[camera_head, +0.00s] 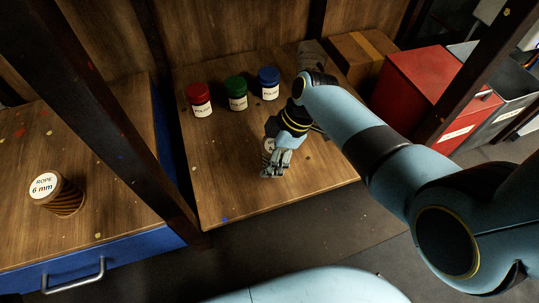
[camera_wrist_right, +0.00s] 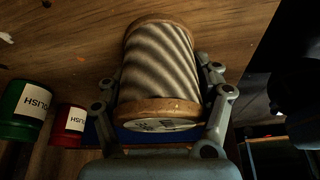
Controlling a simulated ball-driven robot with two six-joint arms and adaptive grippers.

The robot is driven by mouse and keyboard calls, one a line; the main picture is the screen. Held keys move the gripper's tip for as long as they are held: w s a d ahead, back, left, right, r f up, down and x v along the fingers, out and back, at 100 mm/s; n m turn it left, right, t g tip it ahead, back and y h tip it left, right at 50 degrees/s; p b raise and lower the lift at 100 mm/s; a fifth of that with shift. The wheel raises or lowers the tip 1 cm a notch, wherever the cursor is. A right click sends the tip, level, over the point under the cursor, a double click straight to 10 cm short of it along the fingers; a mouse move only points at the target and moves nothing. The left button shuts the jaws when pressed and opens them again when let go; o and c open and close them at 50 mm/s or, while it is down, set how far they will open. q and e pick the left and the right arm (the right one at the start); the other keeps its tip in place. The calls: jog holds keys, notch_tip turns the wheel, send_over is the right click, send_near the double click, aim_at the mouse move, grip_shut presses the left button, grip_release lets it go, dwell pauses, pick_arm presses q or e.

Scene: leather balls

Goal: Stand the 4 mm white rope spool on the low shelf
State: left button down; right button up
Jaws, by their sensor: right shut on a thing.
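My right gripper (camera_head: 276,172) is shut on a spool wound with pale, whitish rope (camera_wrist_right: 160,66), above the wooden shelf board (camera_head: 230,190). In the right wrist view the gripper's fingers (camera_wrist_right: 160,98) lie on both sides of the spool, which has wooden end discs. A white label shows edge-on on the near disc, and its size text cannot be read. In the head view the gripper and wrist mostly hide the spool. I cannot tell whether its far end touches the board. My left gripper is not in view.
Red (camera_head: 198,98), green (camera_head: 236,92) and blue (camera_head: 268,82) polish jars stand in a row behind the gripper. A 6 mm rope spool (camera_head: 58,194) stands on the left cabinet top. A dark post (camera_head: 120,120) separates the two surfaces. The board's front left is clear.

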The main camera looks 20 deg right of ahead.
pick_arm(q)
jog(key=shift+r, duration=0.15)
pick_arm(e)
jog(key=o, duration=1.5)
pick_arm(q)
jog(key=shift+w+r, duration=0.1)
pick_arm(e)
jog(key=shift+r, duration=0.15)
jog(key=p+v, duration=0.2)
jog(key=v, duration=0.1)
jog(key=shift+w+d+r, duration=0.1)
jog(key=shift+r, duration=0.15)
jog(key=p+v, duration=0.2)
jog(key=v, duration=0.1)
jog(key=shift+r, duration=0.15)
jog(key=p+v, duration=0.2)
jog(key=v, duration=0.1)
jog(key=shift+d+r+p, duration=0.1)
jog(key=shift+r+p, duration=0.15)
jog(key=shift+p, duration=0.05)
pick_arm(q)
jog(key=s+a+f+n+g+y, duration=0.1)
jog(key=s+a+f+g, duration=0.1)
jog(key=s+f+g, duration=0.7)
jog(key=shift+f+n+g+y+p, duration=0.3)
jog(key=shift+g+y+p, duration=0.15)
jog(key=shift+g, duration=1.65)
pick_arm(e)
jog(key=shift+d+r, duration=0.35)
jog(key=shift+r, duration=0.25)
